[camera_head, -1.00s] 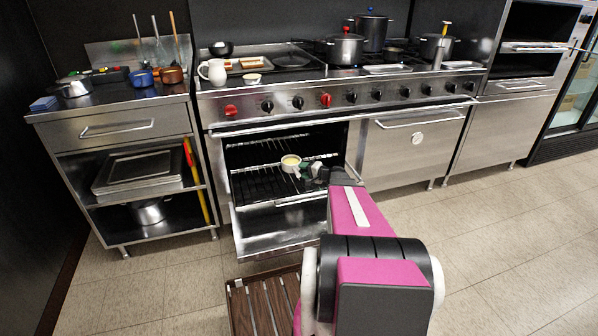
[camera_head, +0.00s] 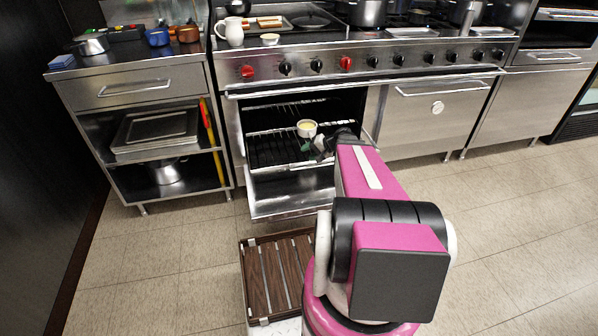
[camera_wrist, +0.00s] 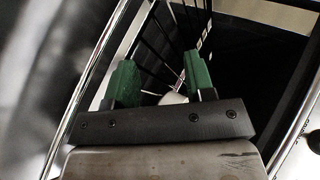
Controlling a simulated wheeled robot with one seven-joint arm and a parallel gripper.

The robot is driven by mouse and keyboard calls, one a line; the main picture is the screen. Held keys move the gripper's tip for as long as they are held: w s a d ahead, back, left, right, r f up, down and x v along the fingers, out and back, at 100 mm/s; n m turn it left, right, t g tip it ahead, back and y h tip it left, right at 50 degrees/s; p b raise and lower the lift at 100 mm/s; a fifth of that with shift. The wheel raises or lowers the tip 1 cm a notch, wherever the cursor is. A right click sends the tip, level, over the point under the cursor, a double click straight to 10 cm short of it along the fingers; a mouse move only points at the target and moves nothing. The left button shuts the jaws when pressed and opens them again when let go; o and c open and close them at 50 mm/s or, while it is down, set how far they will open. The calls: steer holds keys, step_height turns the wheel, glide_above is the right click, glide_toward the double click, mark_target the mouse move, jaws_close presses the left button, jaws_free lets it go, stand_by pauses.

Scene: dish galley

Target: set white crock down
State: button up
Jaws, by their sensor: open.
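The white crock (camera_head: 307,128), a small round pot with a pale yellow top, is inside the open oven in the head view. It appears to stand upright on the oven rack (camera_head: 262,150). My gripper (camera_head: 314,145) is at the oven mouth, just in front of the crock and slightly to its right. In the wrist view, the green fingers of my gripper (camera_wrist: 158,84) are apart. A small white part of the crock (camera_wrist: 173,98) shows low between them; the rest is hidden by the gripper body. I cannot tell whether a finger touches it.
The lowered oven door (camera_head: 295,192) lies below my arm, with oven walls close on both sides. A slatted brown tray (camera_head: 245,290) is on the floor side, near my base. A white jug (camera_head: 232,32) and a small dish (camera_head: 270,38) stand on the range above.

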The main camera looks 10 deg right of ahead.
steer(key=s+a+r+n+g+h, duration=0.1)
steer(key=s+a+n+g+h, duration=0.1)
steer(key=s, duration=0.6)
steer(key=s+a+r+n+g+h, duration=0.2)
steer(key=s+a+n+g+h, duration=0.1)
steer(key=s+a+h, duration=0.4)
steer(key=shift+s+a+r+g, duration=0.2)
steer(key=shift+s+a+g, duration=0.1)
steer(key=shift+s+g, duration=0.1)
